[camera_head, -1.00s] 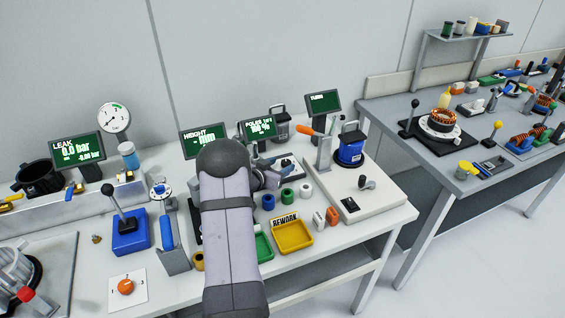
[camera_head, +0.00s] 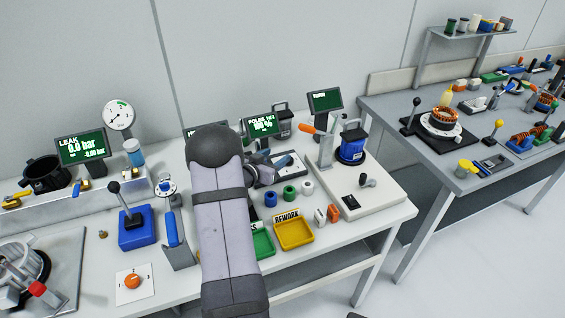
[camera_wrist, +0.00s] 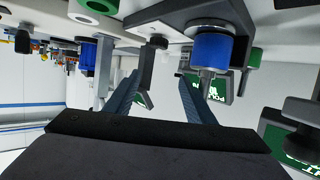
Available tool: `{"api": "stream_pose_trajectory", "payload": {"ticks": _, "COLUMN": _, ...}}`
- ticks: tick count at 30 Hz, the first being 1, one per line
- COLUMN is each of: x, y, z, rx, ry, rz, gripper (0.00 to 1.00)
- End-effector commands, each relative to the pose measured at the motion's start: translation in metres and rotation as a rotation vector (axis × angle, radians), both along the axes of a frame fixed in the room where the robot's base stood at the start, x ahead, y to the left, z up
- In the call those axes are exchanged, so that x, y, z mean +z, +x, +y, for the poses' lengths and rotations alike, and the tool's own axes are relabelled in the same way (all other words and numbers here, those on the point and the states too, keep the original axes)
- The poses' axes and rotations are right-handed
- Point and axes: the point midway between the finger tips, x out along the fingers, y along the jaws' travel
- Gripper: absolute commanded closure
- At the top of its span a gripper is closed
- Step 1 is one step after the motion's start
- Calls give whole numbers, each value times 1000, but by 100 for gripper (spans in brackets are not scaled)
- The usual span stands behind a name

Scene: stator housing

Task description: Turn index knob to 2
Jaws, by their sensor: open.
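The index knob (camera_head: 132,281) is a round orange knob on a white plate (camera_head: 143,292) with small number marks, at the front left of the bench in the head view. Its pointer direction is too small to tell. My gripper (camera_wrist: 160,76) shows in the wrist view with its two fingers apart and nothing between them. In the head view my grey arm stands right of the knob and mostly hides the gripper, which is well away from the knob. The knob cannot be made out in the wrist view.
A blue-handled lever (camera_head: 172,229) and a blue box with a black-knobbed lever (camera_head: 138,228) stand behind the knob. A metal fixture (camera_head: 30,270) lies to its left. A yellow rework tray (camera_head: 294,234) is right of my arm. Bench around the plate is mostly clear.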

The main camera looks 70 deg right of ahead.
Motion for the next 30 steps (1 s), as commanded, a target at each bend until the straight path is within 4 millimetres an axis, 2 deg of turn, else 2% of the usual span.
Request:
{"api": "stream_pose_trajectory", "payload": {"ticks": 3, "x": 57, "y": 10, "z": -14, "rx": 50, "ry": -109, "rz": 41, "gripper": 50}}
{"api": "stream_pose_trajectory", "payload": {"ticks": 4, "x": 65, "y": 15, "z": -16, "rx": 76, "ry": -130, "rz": 59, "gripper": 50}}
{"api": "stream_pose_trajectory", "payload": {"ticks": 5, "x": 65, "y": 23, "z": -18, "rx": 118, "ry": -134, "rz": 81, "gripper": 50}}
{"api": "stream_pose_trajectory", "payload": {"ticks": 10, "x": 104, "y": 75, "z": -22, "rx": 394, "ry": -219, "rz": 271, "gripper": 50}}
{"api": "stream_pose_trajectory", "payload": {"ticks": 15, "x": 144, "y": 122, "z": -7, "rx": 683, "ry": -348, "rz": 576, "gripper": 50}}
{"api": "stream_pose_trajectory", "payload": {"ticks": 18, "x": 161, "y": 140, "z": 7, "rx": 825, "ry": -432, "rz": 794, "gripper": 50}}
{"api": "stream_pose_trajectory", "payload": {"ticks": 24, "x": 184, "y": 150, "z": 34, "rx": 1025, "ry": -596, "rz": 1299, "gripper": 50}}
{"api": "stream_pose_trajectory", "payload": {"ticks": 30, "x": 201, "y": 129, "z": 48, "rx": 1099, "ry": -715, "rz": 1887, "gripper": 50}}
